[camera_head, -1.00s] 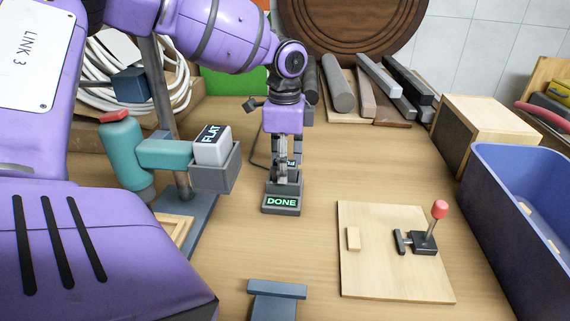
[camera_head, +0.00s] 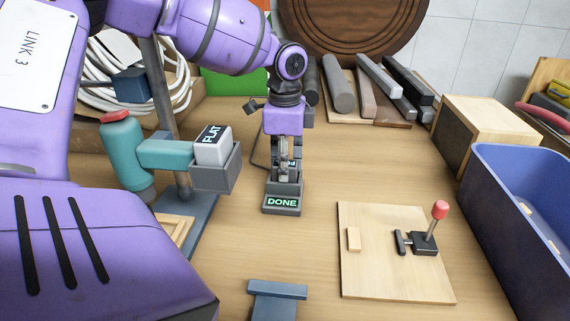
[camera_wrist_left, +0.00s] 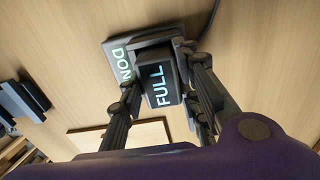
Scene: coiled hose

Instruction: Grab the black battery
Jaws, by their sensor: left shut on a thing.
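The black battery (camera_wrist_left: 158,84), marked "FULL", sits in the charger (camera_wrist_left: 120,58), whose label reads "DONE" in green. The charger (camera_head: 282,203) also shows in the head view, standing on the table. My left gripper (camera_head: 286,172) reaches down onto the charger from above. In the left wrist view my left gripper (camera_wrist_left: 158,88) has a finger on each side of the battery and is shut on it. In the head view the fingers mostly hide the battery. My right gripper is not in view.
A teal drill (camera_head: 150,155) on a stand holds a white battery (camera_head: 212,146) marked "FLAT", left of the charger. A wooden board (camera_head: 380,280) with a red-knobbed toggle clamp (camera_head: 424,240) lies at right. A blue bin (camera_head: 500,170) stands far right. Table between is clear.

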